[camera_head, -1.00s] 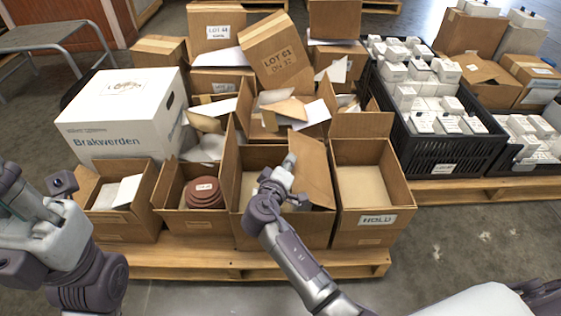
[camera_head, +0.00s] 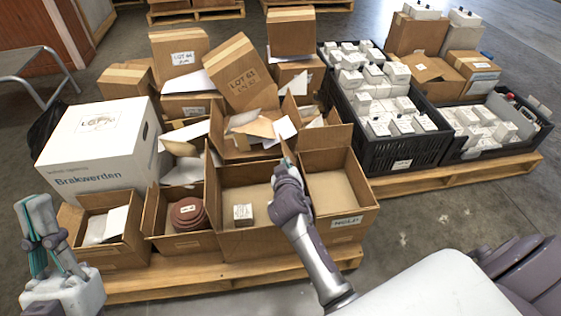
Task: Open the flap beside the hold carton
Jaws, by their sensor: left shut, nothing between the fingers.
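The HOLD carton (camera_head: 357,228) stands open at the right end of the front row, with an empty-looking inside. Left of it stands an open carton (camera_head: 245,240) with a small white box (camera_head: 243,213) inside. The flap between these two cartons is mostly hidden behind my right arm; I cannot tell its exact angle. My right gripper (camera_head: 286,166) is at the boundary between the two cartons, near their back edge; its fingers are too hidden to tell open or shut. My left gripper (camera_head: 38,222) is shut and empty at the left, apart from the cartons.
A carton with brown discs (camera_head: 187,215) and a small carton (camera_head: 125,230) fill the left of the front row. A white Brakwerden box (camera_head: 90,150) stands behind. Black crates (camera_head: 400,165) of white boxes are at right. The floor right of the pallet (camera_head: 430,220) is clear.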

